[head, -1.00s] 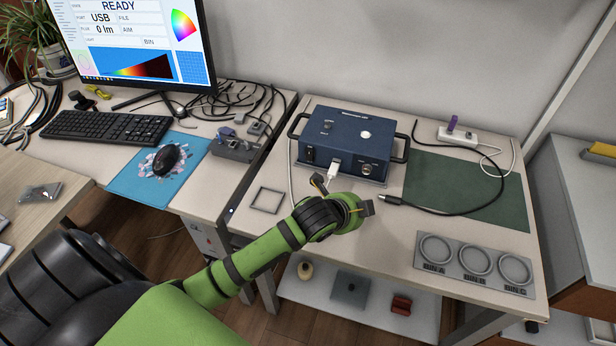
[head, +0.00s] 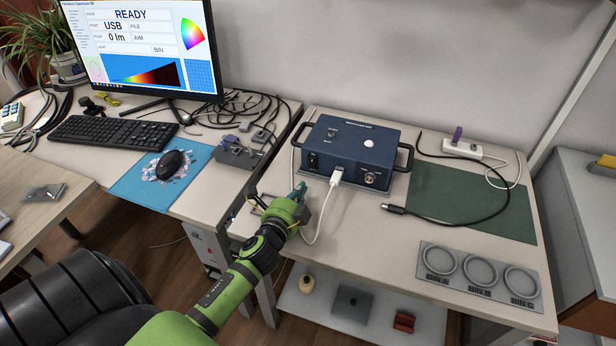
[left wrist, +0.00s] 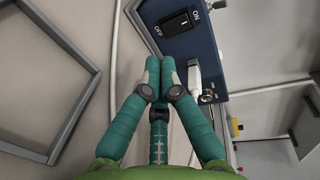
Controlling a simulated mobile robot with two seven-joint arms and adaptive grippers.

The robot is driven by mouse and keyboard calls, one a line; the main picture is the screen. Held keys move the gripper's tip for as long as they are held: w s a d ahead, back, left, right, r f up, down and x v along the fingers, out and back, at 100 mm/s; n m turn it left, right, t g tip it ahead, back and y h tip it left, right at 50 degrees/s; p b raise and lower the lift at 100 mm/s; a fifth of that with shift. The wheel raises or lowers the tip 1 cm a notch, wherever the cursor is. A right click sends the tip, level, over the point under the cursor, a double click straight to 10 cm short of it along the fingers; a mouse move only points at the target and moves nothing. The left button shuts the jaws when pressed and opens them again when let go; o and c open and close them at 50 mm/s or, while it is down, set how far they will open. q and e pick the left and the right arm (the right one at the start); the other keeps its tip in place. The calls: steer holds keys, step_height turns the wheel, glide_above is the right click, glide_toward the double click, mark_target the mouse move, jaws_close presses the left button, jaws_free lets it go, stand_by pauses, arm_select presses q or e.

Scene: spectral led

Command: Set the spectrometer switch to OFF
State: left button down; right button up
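The spectrometer (head: 345,142) is a dark blue box with side handles on the right-hand table. Its black rocker switch (head: 313,160) is at the front's left end. In the left wrist view the switch (left wrist: 178,22) sits at the top between ON and OFF labels; I cannot tell its position. My left gripper (head: 300,190) is in front of and below the switch, apart from it. Its teal fingers (left wrist: 160,72) are together and empty, pointing toward the box. My right gripper is not in view.
A white plug (head: 337,177) with a cable sits in the box front, just right of my left gripper. A grey square frame (left wrist: 50,75) lies left of it. A black cable (head: 440,212) lies over a green mat (head: 480,205). A bin tray (head: 478,276) is at front right.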

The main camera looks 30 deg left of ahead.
mark_target(313, 171)
arm_select(q)
steer(key=x, duration=0.6)
steer(key=shift+d, duration=0.1)
steer(key=shift+w+f, duration=0.1)
steer(key=shift+w+a+f+b, duration=0.2)
steer(key=shift+w+f+b, duration=0.2)
steer(key=shift+w+b, duration=0.2)
steer(key=shift+s+r, duration=0.2)
steer(key=shift+s+d+f, duration=0.1)
steer(key=shift+s+d+f, duration=0.15)
steer(key=shift+s+f, duration=0.15)
steer(key=shift+s, duration=0.25)
steer(key=v, duration=0.5)
steer(key=shift+s+r, duration=0.1)
steer(key=shift+r, duration=0.3)
steer(key=shift+s+d+r, duration=0.15)
steer(key=shift+s+r, duration=0.2)
steer(key=shift+s, duration=0.35)
